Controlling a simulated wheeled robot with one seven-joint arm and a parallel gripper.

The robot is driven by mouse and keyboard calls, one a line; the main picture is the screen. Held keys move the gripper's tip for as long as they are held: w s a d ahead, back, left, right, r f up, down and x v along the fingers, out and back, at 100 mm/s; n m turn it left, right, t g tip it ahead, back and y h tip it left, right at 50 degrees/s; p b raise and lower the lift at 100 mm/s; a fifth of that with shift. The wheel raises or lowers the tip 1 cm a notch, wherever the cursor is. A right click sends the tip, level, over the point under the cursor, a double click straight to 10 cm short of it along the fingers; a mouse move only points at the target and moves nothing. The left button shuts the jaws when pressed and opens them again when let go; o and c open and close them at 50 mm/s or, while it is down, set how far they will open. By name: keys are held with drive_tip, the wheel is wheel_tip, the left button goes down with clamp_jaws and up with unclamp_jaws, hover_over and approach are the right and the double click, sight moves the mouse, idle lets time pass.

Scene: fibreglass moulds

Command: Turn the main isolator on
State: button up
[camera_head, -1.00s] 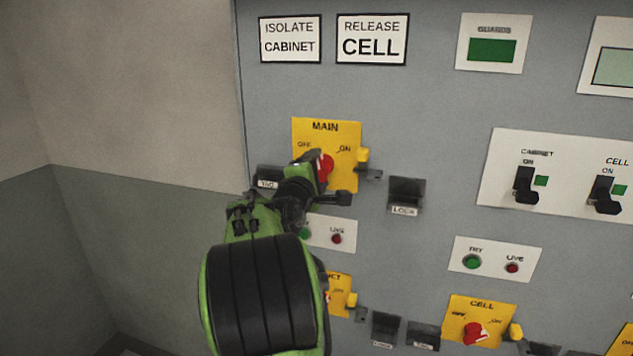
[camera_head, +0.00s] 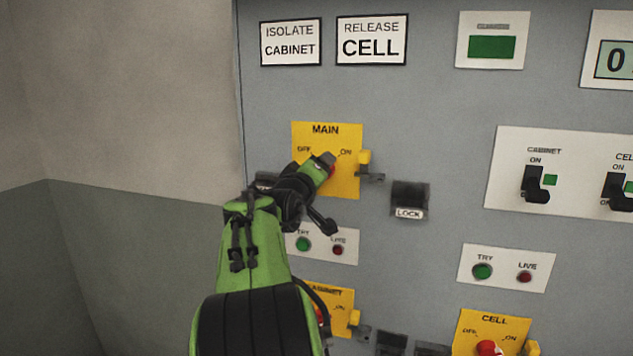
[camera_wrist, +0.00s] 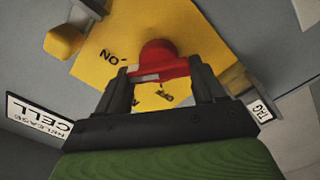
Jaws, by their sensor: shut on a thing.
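The main isolator is a yellow plate (camera_head: 347,137) marked MAIN, OFF and ON, at the upper left of the grey panel. Its red knob (camera_head: 332,172) is partly hidden behind my gripper (camera_head: 325,166) in the head view. In the wrist view, the red knob (camera_wrist: 158,58) sits between the two dark fingers of my gripper (camera_wrist: 160,80). My gripper is shut on this knob. The ON mark (camera_wrist: 113,55) shows beside it in the wrist view. The knob's exact angle is hard to tell.
A yellow tab (camera_head: 364,158) stands out at the plate's right edge, with a LOCK holder (camera_head: 408,198) further right. TRY and LIVE buttons (camera_head: 320,244) sit below. Cabinet and cell isolators (camera_head: 486,338) lie lower. A display (camera_head: 615,60) at the right edge reads 0.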

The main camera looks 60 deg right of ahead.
drive_tip(key=shift+m+b, duration=0.3)
drive_tip(key=shift+m, duration=0.3)
drive_tip(key=shift+r, duration=0.1)
drive_tip(key=o, duration=1)
drive_tip(key=shift+d, duration=0.1)
drive_tip(key=shift+o, duration=0.2)
drive_tip(key=s+a+b, duration=0.2)
drive_tip(key=a, duration=1.3)
drive_tip(key=shift+s+a, duration=0.25)
drive_tip(key=shift+a, duration=0.05)
